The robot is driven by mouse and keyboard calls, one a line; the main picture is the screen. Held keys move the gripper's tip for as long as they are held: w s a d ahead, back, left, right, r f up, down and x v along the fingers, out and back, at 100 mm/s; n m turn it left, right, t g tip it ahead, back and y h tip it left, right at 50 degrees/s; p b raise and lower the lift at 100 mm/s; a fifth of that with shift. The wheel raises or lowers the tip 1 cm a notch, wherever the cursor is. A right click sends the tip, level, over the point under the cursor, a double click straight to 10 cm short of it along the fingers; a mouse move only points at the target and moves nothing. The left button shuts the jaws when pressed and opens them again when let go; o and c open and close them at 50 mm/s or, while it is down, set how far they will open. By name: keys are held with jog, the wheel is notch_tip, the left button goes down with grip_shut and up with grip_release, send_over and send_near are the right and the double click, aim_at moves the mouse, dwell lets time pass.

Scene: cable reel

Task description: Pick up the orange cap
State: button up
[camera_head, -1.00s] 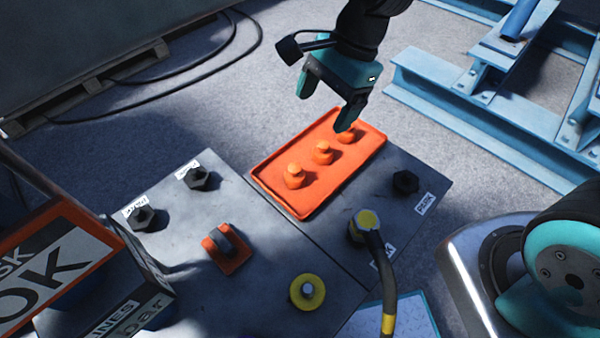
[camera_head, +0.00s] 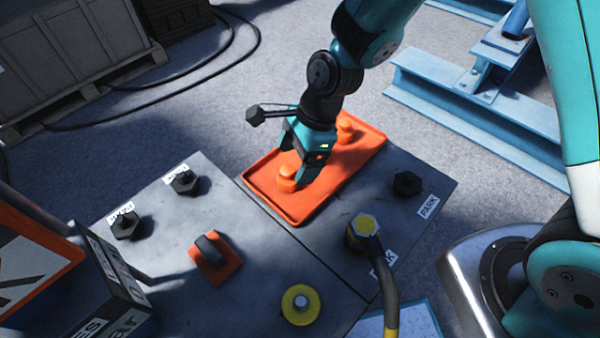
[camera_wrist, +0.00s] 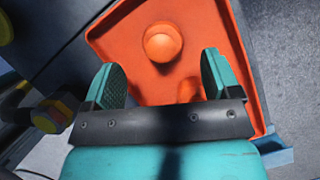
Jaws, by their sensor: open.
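Several orange caps stand upright in an orange tray (camera_head: 292,213) on the grey work surface. The nearest cap (camera_head: 287,180) is at the tray's front left, and it also shows in the wrist view (camera_wrist: 162,42), ahead of my fingertips. Another cap (camera_head: 345,124) stands at the tray's far end. The middle cap is mostly hidden behind my gripper in the head view; an orange part shows between the fingers in the wrist view (camera_wrist: 188,88). My gripper (camera_head: 294,168) is open above the tray, its fingers spread and nothing held between them.
A black hex knob (camera_head: 407,184) and a yellow-topped connector with a cable (camera_head: 364,226) stand right of the tray. A yellow ring (camera_head: 301,305), an orange-based black part (camera_head: 214,257) and two black knobs (camera_head: 126,225) are on the left panel. Blue steel beams (camera_head: 470,110) lie behind.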

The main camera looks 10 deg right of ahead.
aim_at(292, 168)
jog(key=b+x, duration=0.1)
jog(key=x, duration=0.4)
jog(key=shift+f, duration=0.1)
jog(key=c, duration=1.1)
